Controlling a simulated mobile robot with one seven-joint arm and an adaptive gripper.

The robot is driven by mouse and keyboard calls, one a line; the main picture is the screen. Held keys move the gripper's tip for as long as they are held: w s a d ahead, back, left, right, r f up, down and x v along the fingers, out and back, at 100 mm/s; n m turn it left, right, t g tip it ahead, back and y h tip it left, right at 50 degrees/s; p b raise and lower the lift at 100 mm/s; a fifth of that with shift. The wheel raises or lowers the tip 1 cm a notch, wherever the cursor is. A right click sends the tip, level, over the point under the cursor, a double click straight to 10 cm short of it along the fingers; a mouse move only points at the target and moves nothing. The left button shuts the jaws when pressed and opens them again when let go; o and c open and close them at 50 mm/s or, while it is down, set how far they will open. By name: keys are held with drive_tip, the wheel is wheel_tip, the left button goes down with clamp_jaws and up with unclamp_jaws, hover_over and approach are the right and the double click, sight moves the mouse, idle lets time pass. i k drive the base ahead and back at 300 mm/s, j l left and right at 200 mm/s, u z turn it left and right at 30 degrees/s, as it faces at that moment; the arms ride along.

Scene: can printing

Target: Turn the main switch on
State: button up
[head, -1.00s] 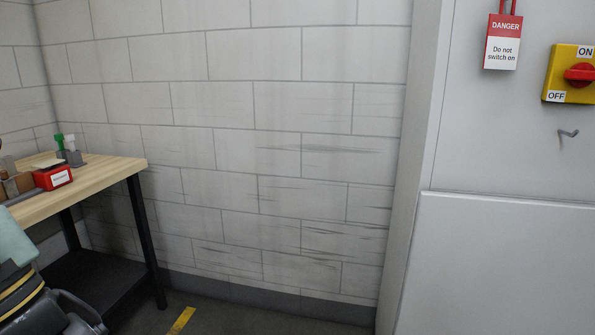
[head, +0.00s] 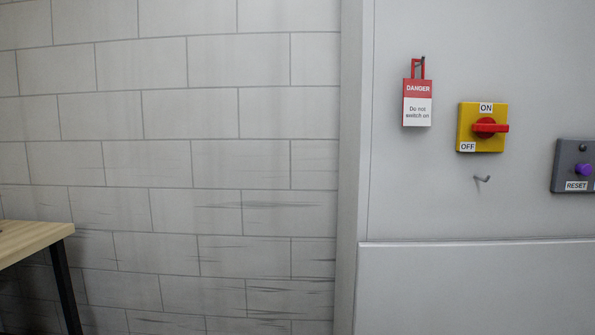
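The main switch (head: 482,127) is a yellow square plate with a red rotary handle (head: 490,128), on the light grey cabinet front at the right of the head view. The plate is marked ON at the top and OFF at the lower left. The red handle lies horizontal, its long end pointing right, towards neither label. A red and white tag (head: 417,103) reading "DANGER Do not switch on" hangs on a hook left of the switch, apart from it. My gripper is not in view.
An empty hook (head: 482,179) sticks out below the switch. A grey box (head: 574,167) with a purple button, labelled RESET, is cut by the right edge. A wooden table (head: 32,240) stands at the left edge. A block wall (head: 190,150) fills the left.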

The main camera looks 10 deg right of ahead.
sight(485, 128)
drive_tip(key=l+z, duration=0.1)
drive_tip(key=z, duration=0.25)
drive_tip(key=k+l+z, duration=0.1)
drive_tip(key=z, duration=0.25)
drive_tip(key=l+z, duration=0.1)
drive_tip(key=z, duration=0.25)
